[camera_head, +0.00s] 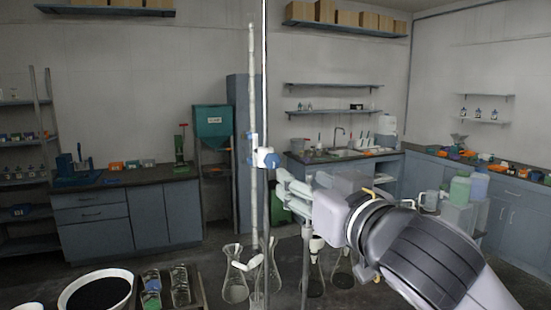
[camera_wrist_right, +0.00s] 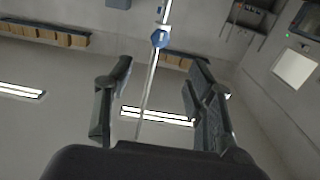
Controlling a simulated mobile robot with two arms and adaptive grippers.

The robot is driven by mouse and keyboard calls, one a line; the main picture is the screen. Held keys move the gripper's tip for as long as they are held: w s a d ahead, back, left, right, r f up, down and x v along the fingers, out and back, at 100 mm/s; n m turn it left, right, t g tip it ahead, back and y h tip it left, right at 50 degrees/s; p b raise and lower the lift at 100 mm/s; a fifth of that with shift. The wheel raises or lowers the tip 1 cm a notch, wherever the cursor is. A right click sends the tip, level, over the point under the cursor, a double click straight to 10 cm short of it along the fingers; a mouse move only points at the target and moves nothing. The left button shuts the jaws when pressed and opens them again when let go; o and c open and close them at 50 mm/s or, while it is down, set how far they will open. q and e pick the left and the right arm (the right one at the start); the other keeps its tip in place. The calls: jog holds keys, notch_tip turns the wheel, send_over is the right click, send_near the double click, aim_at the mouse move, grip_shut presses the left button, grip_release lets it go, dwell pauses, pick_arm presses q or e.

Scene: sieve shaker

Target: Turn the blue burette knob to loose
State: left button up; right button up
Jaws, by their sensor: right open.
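The blue burette knob (camera_head: 271,160) is on the clamp of a thin upright stand rod (camera_head: 264,80), next to the tall clear burette (camera_head: 253,90). It also shows in the right wrist view as a blue knob (camera_wrist_right: 159,39), beyond the fingertips and roughly between them. My right gripper (camera_head: 281,182) is open and empty. It is just right of the rod and slightly below the knob, and looks apart from it. Its two spread fingers (camera_wrist_right: 158,72) also show in the right wrist view. My left gripper is not in view.
Several glass flasks (camera_head: 235,285) stand below the burette. A bowl of black material (camera_head: 97,292) and a tray (camera_head: 200,290) with small bags are at front left. A sink counter (camera_head: 340,155) and a blue-grey cabinet (camera_head: 130,215) stand farther back. Space left of the burette is clear.

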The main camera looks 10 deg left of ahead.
aim_at(274, 162)
jog(key=p+x, duration=0.4)
jog(key=x, duration=0.8)
jog(key=shift+r, duration=0.1)
jog(key=shift+w+a+p, duration=0.35)
jog(key=shift+w, duration=0.15)
grip_shut()
